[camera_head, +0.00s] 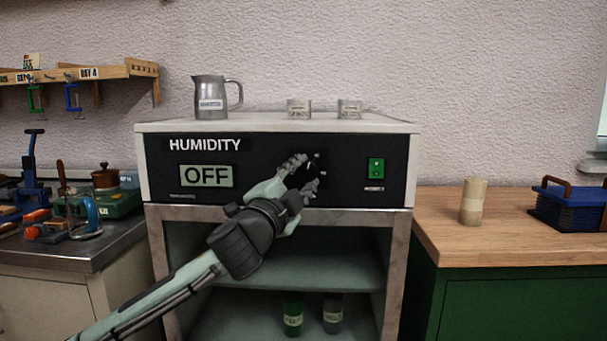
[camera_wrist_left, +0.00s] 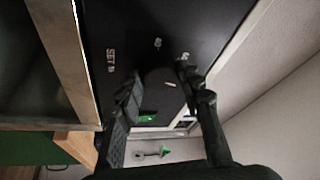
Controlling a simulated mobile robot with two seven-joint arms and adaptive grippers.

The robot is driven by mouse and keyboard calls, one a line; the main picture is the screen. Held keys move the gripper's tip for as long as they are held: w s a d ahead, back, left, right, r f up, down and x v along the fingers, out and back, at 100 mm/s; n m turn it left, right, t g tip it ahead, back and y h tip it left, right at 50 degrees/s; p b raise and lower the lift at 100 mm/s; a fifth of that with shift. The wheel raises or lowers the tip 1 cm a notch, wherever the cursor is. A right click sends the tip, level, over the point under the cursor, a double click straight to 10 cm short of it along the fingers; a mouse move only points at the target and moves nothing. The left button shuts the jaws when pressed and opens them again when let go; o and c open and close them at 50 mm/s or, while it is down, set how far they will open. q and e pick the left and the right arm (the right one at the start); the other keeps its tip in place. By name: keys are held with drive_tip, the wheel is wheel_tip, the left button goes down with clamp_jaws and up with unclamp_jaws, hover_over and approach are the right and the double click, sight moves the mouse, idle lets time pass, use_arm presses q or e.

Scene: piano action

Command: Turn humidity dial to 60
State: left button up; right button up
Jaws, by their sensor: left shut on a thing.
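The humidity dial (camera_head: 317,166) is a dark knob on the black front panel of the cabinet, largely hidden behind my left gripper in the head view. My left gripper (camera_head: 305,173) reaches it from the lower left and is shut on it, one finger above and one below. In the left wrist view the dark dial (camera_wrist_left: 163,87) is between the two fingers (camera_wrist_left: 159,78), with small pale markings around it on the panel. The display (camera_head: 206,176) under the HUMIDITY label (camera_head: 205,145) reads OFF. My right gripper is not in view.
A green switch (camera_head: 376,168) is on the panel right of the dial. A metal jug (camera_head: 210,98) and two small labelled containers (camera_head: 299,108) (camera_head: 349,109) stand on the cabinet top. Open shelves below hold bottles (camera_head: 293,316). A wooden-topped counter (camera_head: 520,225) is to the right.

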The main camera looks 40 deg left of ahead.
use_arm(q)
drive_tip(key=m, duration=0.2)
drive_tip(key=m+h, duration=0.1)
drive_tip(key=shift+r+m+g, duration=0.2)
drive_tip(key=shift+m+g, duration=0.1)
drive_tip(key=shift+m, duration=0.1)
idle(0.4)
drive_tip(key=o, duration=1.2)
drive_tip(key=shift+c, duration=0.2)
